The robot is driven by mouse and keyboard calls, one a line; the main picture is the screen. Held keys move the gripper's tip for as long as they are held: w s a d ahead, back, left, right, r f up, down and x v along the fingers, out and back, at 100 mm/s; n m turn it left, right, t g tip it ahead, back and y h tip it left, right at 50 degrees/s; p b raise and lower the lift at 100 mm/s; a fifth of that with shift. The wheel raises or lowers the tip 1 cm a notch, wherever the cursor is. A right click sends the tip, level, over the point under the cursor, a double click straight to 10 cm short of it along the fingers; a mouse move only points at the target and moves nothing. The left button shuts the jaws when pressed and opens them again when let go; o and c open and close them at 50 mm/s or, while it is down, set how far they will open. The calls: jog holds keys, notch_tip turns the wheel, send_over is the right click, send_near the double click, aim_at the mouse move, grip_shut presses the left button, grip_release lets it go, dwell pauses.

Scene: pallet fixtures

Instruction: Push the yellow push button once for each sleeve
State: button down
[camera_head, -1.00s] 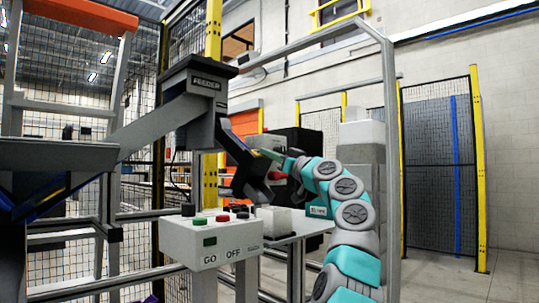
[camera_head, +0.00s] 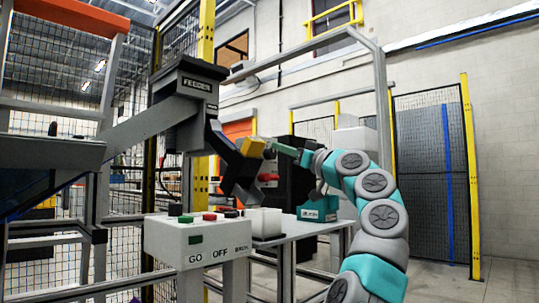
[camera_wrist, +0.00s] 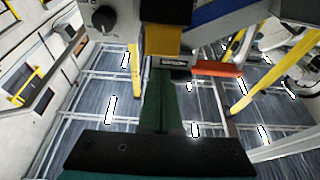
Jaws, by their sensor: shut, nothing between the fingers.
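The yellow push button housing (camera_head: 252,146) is mounted on the dark chute below the grey feeder (camera_head: 184,105). In the wrist view the yellow part (camera_wrist: 162,40) is straight ahead of the fingers, with a small dark label beneath it. My gripper (camera_head: 274,145) is shut and empty, its teal fingers pointing left at the yellow housing. The shut fingers also show in the wrist view (camera_wrist: 163,70), just below the yellow part. The tips look very close to it; I cannot tell whether they touch. I cannot make out any sleeves.
A white control box (camera_head: 198,240) marked GO and OFF stands low in front, with green and red buttons. A white bin (camera_head: 264,221) and a teal box (camera_head: 318,209) sit on the table behind it. Red knobs (camera_head: 268,177) stick out below the yellow housing.

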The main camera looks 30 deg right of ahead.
jog(key=shift+v, duration=1.5)
jog(key=r+p, duration=0.1)
jog(key=s+r+p, duration=0.1)
jog(key=r+p, duration=0.1)
jog(key=s+r+p, duration=0.1)
jog(key=shift+s+d+r, duration=0.15)
jog(key=shift+d+r, duration=0.1)
jog(key=shift+r, duration=0.1)
dwell(0.4)
